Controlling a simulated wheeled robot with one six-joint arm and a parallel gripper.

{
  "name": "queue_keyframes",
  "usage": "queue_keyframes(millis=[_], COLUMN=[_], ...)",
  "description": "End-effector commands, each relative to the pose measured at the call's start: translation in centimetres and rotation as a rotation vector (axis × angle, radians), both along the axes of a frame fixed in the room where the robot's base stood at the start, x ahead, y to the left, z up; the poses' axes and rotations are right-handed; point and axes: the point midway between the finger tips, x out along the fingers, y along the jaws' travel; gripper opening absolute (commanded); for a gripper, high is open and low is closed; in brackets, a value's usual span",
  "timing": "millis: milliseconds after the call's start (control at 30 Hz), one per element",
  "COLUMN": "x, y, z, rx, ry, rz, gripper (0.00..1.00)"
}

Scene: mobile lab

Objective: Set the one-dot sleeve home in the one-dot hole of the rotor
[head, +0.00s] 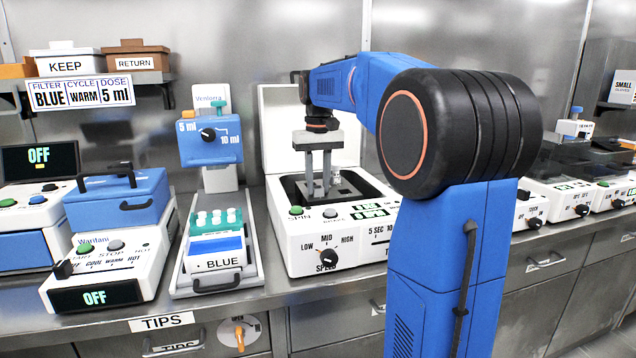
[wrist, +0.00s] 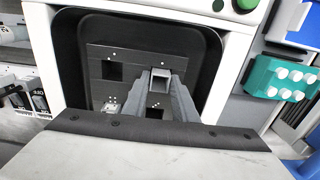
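My gripper (wrist: 161,80) points down into the open centrifuge, its two grey fingers on either side of a small square grey sleeve (wrist: 160,84). The fingers appear closed on the sleeve, over the upper right of the rotor (wrist: 133,83). A single pale dot shows just beyond the sleeve; the hole there is hidden by sleeve and fingers. The rotor has an empty dark hole (wrist: 112,71) at upper left and another, partly covered, between the fingers. A light metal piece sits at lower left. In the head view my gripper (head: 319,190) reaches into the bowl; seating depth is unclear.
The white centrifuge (head: 330,257) has its lid up behind my gripper. A teal rack of white-capped tubes (head: 215,222) stands to its left on the BLUE tray, below a blue dispenser (head: 210,140). A blue-lidded warmer (head: 120,195) is farther left.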

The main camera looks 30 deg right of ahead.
Motion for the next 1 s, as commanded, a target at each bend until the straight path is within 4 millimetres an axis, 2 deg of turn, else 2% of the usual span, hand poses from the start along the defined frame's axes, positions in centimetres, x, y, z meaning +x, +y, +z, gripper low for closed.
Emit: queue_keyframes(millis=[333,467,667,1000], x=[0.0,0.0,0.1,0.1], y=[0.0,0.0,0.0,0.0], z=[0.1,0.7,3.7,10.2], rx=[0.0,-0.001,-0.001,-0.001], ry=[0.0,-0.002,-0.003,-0.003], rz=[0.0,0.0,0.0,0.0], gripper=[0.41,0.41,0.41,0.41])
